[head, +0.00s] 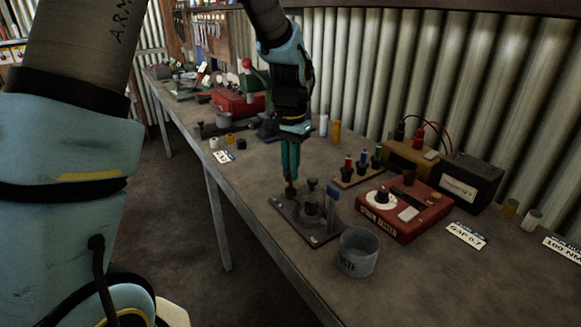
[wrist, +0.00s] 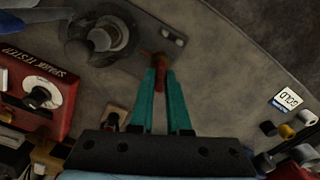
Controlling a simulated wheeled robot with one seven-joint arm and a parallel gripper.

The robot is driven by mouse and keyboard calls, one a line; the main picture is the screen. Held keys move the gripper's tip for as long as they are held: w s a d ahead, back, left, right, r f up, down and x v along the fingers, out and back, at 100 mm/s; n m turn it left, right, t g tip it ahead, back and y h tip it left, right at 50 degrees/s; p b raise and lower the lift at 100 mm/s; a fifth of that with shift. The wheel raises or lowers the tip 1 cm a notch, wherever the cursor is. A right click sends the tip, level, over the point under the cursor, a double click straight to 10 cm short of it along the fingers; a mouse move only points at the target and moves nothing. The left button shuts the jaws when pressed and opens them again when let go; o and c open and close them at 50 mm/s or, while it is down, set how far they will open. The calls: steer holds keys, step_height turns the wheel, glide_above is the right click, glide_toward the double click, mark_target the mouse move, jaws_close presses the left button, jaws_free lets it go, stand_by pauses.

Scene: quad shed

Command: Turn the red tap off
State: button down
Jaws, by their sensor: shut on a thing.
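The red tap's handle (wrist: 160,74) is a small reddish lever between my fingertips in the wrist view. In the head view it shows as a dark reddish-brown piece (head: 290,193) at the left side of a grey metal fixture (head: 311,205) on a flat dark plate (head: 319,238). The round body of the fixture (wrist: 101,39) is up and left of my fingers in the wrist view. My gripper (head: 290,178) points down with its teal fingers shut on the red handle; it also shows in the wrist view (wrist: 160,72). The fingers partly hide the handle, so its exact angle is unclear.
A grey waste tin (head: 358,253) stands right of the plate near the bench edge. A red spark tester (head: 405,208) and a rack of coloured-top pieces (head: 356,177) are behind.

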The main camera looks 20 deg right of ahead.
steer(key=m, duration=0.4)
steer(key=shift+m+p, duration=0.3)
steer(key=shift+p, duration=0.1)
stand_by(0.4)
steer(key=c, duration=0.9)
jaws_free()
step_height(320, 180, up, 11)
steer(key=shift+f+b, duration=0.1)
steer(key=shift+b, duration=0.95)
